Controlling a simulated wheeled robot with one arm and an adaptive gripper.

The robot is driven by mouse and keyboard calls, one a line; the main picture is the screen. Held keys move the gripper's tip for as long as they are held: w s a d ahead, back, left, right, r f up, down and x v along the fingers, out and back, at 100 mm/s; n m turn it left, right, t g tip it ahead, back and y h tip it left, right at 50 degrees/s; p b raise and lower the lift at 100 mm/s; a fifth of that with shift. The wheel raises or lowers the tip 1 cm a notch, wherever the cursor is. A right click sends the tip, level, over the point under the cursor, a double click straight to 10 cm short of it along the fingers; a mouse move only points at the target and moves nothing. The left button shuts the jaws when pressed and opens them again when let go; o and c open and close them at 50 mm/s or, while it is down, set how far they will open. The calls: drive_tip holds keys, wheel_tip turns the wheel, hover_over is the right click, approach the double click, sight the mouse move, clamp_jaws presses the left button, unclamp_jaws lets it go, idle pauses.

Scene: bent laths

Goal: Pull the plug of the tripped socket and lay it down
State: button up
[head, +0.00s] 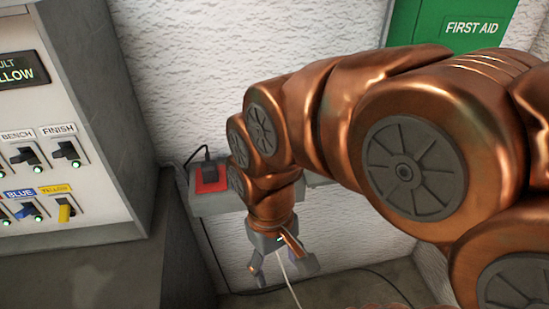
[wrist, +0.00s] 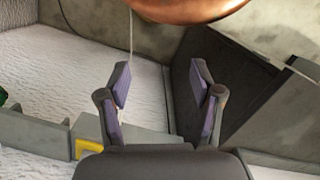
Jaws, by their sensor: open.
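The fault display (head: 15,71) reads "ULT" above "LLOW", its left side cut off. A grey socket strip (head: 213,205) runs along the wall. A red socket plate (head: 211,184) on it holds a black plug (head: 207,167) with a dark cord. In the wrist view a yellow plate (wrist: 90,148) shows on the grey strip, partly hidden by my gripper's body; I see no plug on it. My gripper (head: 282,272) is open, pointing down in front of the strip. A thin white cord (head: 291,284) shows between the fingers, and in the wrist view (wrist: 131,38); its end is unclear.
A control cabinet (head: 75,95) with several switches, labelled BENCH, FINISH, BLUE and YELLOW among others, stands at left above a dark surface (head: 90,275). A green FIRST AID box (head: 440,25) hangs at upper right. My arm hides the strip's right part. Floor shows below.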

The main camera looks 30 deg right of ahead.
drive_tip(key=o, duration=0.5)
drive_tip(key=w, duration=0.3)
drive_tip(key=w+d+r+b, duration=0.1)
drive_tip(key=w, duration=0.2)
drive_tip(key=w+r, duration=0.1)
drive_tip(key=w, duration=0.2)
drive_tip(key=shift+d+r+b, duration=0.1)
drive_tip(key=shift+d+b, duration=0.2)
drive_tip(key=shift+b, duration=0.05)
drive_tip(key=w+d+m+b, duration=0.1)
drive_tip(key=w+d, duration=0.5)
drive_tip(key=w+d+m+t+b, duration=0.1)
drive_tip(key=w+d+m+b, duration=0.1)
drive_tip(key=w+d, duration=0.4)
drive_tip(key=w+d+r+m+b, duration=0.1)
drive_tip(key=w+d, duration=0.6)
drive_tip(key=shift+w+m+t, duration=0.1)
drive_tip(key=shift+m+t, duration=0.2)
drive_tip(key=shift+a+f, duration=0.1)
drive_tip(key=shift+f, duration=0.05)
drive_tip(key=shift+f+b, duration=2.35)
drive_tip(key=shift+f, duration=2.1)
clamp_jaws()
